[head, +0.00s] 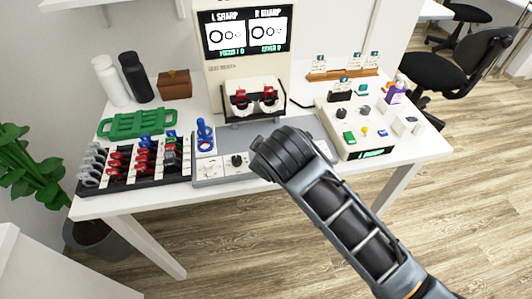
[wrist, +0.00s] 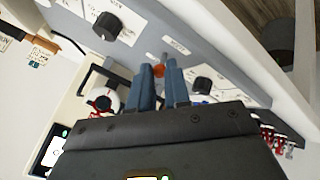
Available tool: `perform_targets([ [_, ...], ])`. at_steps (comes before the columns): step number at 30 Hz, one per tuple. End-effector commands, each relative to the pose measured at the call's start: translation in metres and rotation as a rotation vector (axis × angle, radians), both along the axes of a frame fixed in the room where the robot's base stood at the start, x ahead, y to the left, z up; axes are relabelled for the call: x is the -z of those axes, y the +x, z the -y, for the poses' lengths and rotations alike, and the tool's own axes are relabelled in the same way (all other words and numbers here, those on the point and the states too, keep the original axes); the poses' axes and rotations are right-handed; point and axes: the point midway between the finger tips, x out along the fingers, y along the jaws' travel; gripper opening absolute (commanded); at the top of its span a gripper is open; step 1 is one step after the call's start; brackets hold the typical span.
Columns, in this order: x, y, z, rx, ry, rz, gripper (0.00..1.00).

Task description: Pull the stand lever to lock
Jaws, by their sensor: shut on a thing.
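The stand lever (wrist: 159,71), a short metal stalk with an orange-red knob, rises from the grey stand base (wrist: 222,62) in the wrist view. My gripper (wrist: 158,76) has its two blue fingers on either side of the knob and is shut on it. The small label beside the lever is not readable. In the head view the grey base (head: 213,181) stands in front of the cream test instrument (head: 222,75). There my wrist and arm hide the lever and the fingertips.
Black dials sit either side of the lever, one left (wrist: 107,26) and one right (wrist: 202,85). A blue upright part (head: 203,133) stands at the base's left. A lens rack (head: 135,160) lies left, a control box (head: 352,130) right. The table's front edge is close.

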Motion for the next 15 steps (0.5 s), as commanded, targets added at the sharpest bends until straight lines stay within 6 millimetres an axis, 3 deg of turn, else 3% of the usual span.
perform_targets([
  [15, 0.0041, -0.0056, 0.0022, 0.001, 0.041, 0.143, 0.00],
])
